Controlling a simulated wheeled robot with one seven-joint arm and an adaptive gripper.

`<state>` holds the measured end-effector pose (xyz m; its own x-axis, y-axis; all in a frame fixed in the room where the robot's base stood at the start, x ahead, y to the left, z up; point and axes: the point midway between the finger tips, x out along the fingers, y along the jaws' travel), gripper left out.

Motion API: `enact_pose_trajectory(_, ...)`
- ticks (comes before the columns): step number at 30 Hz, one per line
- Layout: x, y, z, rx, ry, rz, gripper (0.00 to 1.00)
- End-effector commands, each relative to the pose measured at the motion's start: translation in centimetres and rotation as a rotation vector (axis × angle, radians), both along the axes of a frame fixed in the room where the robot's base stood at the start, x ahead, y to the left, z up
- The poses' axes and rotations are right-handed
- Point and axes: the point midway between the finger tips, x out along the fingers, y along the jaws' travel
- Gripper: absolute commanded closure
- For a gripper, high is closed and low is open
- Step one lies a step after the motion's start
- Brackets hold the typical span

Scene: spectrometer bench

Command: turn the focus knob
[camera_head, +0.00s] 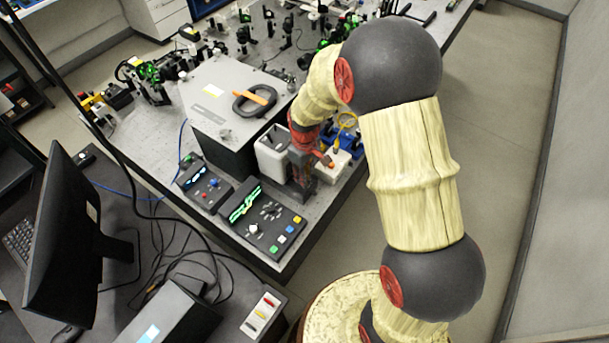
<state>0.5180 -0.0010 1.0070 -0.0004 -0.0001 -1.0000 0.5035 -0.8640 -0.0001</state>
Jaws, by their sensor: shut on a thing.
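My gripper (325,159) is small in the head view, at the near right edge of the optical bench, below my arm's red and dark wrist. It is shut at a small orange knob (331,165), which I take to be the focus knob. The knob is on a pale box-shaped unit (330,178) with a blue part behind it. The fingers and wrist cover part of the unit, and the contact on the knob is too small to see clearly. The knob's turn angle cannot be read.
A white open container (271,152) stands close left of my wrist. A black control panel (262,218) and a smaller control box (204,186) lie in front. A large grey-topped box (222,92) stands behind. A yellow ring (347,120) rises near the gripper. Floor is clear at right.

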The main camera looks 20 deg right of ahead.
Motion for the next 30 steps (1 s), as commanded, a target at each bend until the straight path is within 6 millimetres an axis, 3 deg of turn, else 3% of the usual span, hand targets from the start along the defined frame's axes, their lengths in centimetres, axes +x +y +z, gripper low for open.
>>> enact_pose_trajectory(13, -0.01, 0.05, 0.04, 0.000, -0.001, -0.252, 1.00)
enact_pose_trajectory(30, 0.00, 0.07, 0.03, 0.000, -0.001, -0.301, 1.00)
